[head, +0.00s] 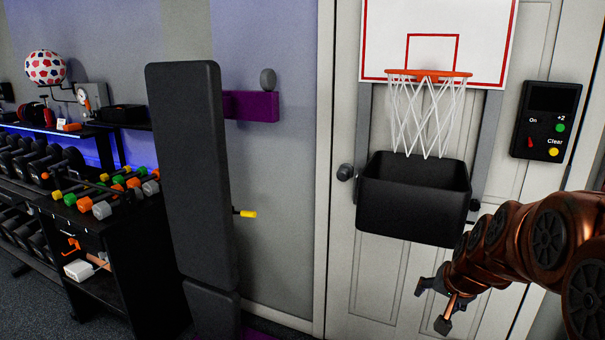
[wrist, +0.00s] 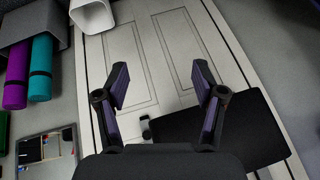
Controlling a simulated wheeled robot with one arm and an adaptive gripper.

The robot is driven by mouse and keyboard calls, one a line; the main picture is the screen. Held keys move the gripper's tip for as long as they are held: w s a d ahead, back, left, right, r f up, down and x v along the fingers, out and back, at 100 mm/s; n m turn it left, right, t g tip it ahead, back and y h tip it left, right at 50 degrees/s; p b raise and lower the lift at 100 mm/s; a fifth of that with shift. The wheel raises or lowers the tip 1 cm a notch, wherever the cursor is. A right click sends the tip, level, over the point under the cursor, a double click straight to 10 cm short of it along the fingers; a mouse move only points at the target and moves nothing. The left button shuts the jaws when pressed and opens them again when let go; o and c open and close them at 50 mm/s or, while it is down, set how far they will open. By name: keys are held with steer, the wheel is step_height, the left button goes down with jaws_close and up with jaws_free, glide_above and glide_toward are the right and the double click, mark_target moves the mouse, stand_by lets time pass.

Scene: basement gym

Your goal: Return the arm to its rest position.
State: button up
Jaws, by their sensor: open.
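My arm is copper-coloured and reaches in from the right edge of the head view. My gripper (head: 437,305) is at its end, low in front of the white door (head: 376,284), below and to the right of the black bin. In the wrist view my gripper (wrist: 162,90) has its two fingers spread wide apart with nothing between them. The door's panels (wrist: 172,55) show beyond the fingers. Part of the gripper is hard to make out in the head view.
A basketball hoop (head: 430,74) with a black bin (head: 412,208) below it is on the door. A scoreboard box (head: 545,120) is at right. A tall black padded bench (head: 192,170) and a dumbbell rack (head: 90,235) stand at left. Rolled mats (wrist: 40,68) show in the wrist view.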

steer(key=s+a+f+n+g+y+b, duration=0.1)
steer(key=s+a+f+n+g, duration=0.1)
steer(key=s+a, duration=0.5)
steer(key=s+a+f+n+g, duration=0.2)
steer(key=s+a+g, duration=0.1)
steer(key=s, duration=0.8)
steer(key=s+f+n+g+b, duration=0.15)
steer(key=s+g, duration=0.25)
steer(key=s, duration=1.2)
step_height(320, 180, up, 13)
steer(key=t+p, duration=0.1)
steer(key=p, duration=1.2)
steer(key=shift+w+a+h, duration=0.3)
steer(key=shift+a+h, duration=0.05)
steer(key=shift+h, duration=0.05)
steer(key=shift+f+n, duration=0.1)
steer(key=shift+n, duration=0.15)
